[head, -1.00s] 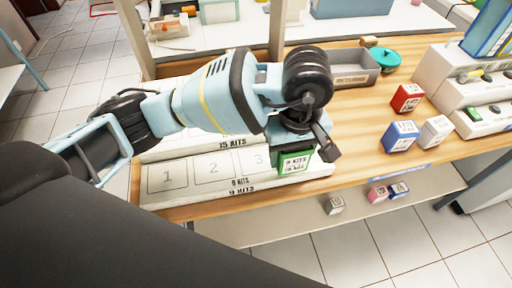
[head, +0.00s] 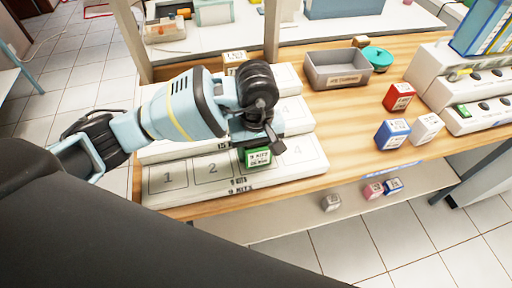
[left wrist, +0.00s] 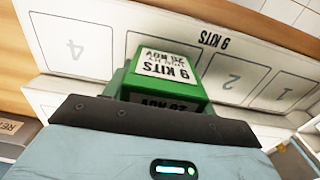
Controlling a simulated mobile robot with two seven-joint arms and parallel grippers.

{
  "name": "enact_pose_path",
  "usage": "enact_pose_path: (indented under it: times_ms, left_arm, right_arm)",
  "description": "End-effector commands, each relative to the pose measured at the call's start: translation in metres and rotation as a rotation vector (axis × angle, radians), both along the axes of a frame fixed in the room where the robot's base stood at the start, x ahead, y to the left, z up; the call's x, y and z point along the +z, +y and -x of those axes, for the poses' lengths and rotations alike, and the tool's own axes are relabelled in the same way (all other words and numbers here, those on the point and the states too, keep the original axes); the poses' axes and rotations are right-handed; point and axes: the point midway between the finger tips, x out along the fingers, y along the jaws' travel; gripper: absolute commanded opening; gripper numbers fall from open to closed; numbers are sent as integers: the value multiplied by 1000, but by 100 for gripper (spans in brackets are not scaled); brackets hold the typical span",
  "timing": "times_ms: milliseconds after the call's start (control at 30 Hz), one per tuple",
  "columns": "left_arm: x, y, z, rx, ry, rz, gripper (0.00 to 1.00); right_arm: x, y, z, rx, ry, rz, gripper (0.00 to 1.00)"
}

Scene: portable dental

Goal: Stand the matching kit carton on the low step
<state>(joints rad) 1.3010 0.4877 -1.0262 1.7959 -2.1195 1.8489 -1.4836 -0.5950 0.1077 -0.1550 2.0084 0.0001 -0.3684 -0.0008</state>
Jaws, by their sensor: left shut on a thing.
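The green carton (head: 257,158), labelled 9 KITS with a NOV date, is gripped in my left gripper (head: 260,138), which is shut on it. It also shows in the left wrist view (left wrist: 165,75), roughly upright. The low step (head: 205,188) is white, marked 9 KITS, with numbered squares. Squares 1, 2 and 4 show; the carton and gripper cover square 3. I cannot tell whether the carton's base touches the step. The left wrist view shows the low step's 9 KITS lettering (left wrist: 216,40) beyond the carton. My right gripper is not in view.
Higher white steps rise behind; a brown carton (head: 234,58) stands at the back. A grey tray (head: 337,72) and a teal round thing (head: 377,58) stand right of them. Red (head: 398,97), blue (head: 391,134) and white (head: 426,129) cartons stand on the right. Small cartons lie lower down.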

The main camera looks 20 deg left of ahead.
Motion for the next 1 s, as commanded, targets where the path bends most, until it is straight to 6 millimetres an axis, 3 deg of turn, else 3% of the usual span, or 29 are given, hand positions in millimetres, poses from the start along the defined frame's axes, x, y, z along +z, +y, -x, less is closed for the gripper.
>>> enact_pose_path:
  times_ms: [367, 400, 567, 833, 1000]
  left_arm:
    - [-4, 0, 0, 0, 1, -1, 33]
    - [-5, 0, 0, 0, 1, -1, 57]
    - [-4, 0, 0, 1, -1, -1, 78]
    - [-3, 0, 0, 1, -1, -1, 78]
    - [9, 0, -1, 1, -4, 1, 78]
  right_arm:
    - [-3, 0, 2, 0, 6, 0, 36]
    - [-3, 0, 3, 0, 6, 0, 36]
    - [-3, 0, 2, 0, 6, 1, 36]
    - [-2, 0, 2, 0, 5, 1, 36]
    - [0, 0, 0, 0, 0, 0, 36]
